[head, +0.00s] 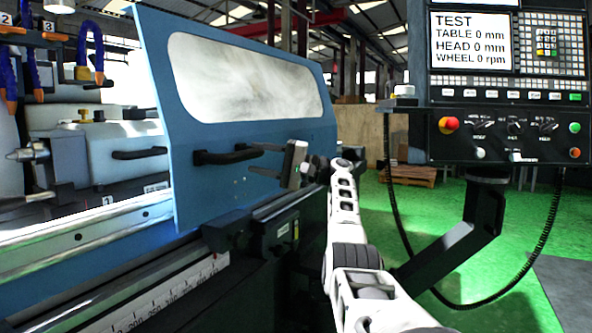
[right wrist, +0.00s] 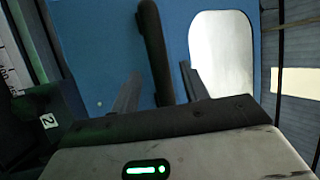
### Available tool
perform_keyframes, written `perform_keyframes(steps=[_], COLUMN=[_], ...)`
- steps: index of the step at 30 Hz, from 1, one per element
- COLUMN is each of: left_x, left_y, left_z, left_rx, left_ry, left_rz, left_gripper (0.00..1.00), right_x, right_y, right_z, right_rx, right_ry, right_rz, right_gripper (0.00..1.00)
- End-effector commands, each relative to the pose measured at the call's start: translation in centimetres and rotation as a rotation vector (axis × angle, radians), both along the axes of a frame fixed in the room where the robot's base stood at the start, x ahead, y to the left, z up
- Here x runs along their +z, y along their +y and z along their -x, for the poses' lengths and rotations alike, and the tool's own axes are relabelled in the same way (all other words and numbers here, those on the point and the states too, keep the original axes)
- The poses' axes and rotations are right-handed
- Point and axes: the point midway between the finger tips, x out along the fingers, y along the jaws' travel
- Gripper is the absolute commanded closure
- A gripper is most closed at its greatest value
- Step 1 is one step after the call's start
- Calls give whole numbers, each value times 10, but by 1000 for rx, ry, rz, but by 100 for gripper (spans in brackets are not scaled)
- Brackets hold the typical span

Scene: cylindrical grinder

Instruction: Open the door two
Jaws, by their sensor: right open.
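The blue door (head: 240,105) with a wide pale window stands upright across the machine's front; it also shows in the right wrist view (right wrist: 100,60). Its black bar handle (head: 226,157) runs level below the window. My right gripper (head: 258,160) is open at the handle's right end. In the right wrist view the handle (right wrist: 152,45) lies between the two fingers (right wrist: 158,85), with a gap on each side. I cannot tell how deep it sits between them. My left gripper is out of view.
A second black handle (head: 140,153) shows left of the door, near the grinder's workhead (head: 75,155). A control panel (head: 508,85) on a dark arm stands at the right, with a hanging cable (head: 395,215). Green floor (head: 500,270) is open below it.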

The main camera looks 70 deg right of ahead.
Motion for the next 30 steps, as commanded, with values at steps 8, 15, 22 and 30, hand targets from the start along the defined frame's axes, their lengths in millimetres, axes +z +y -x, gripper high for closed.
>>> perform_keyframes(steps=[8, 15, 22, 30], left_x=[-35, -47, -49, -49], left_y=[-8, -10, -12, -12], left_z=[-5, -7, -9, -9], left_rx=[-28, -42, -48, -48], left_ry=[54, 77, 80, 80], left_rz=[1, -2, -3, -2], left_gripper=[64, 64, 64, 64], right_x=[-15, -20, -21, -25], right_y=[-22, -33, -35, -35], right_z=[65, 99, 107, 102], right_rx=[-2, -1, 1, -2], right_ry=[1, 0, 0, 17], right_rz=[2, 1, 1, 6], right_gripper=[55, 55, 55, 55])
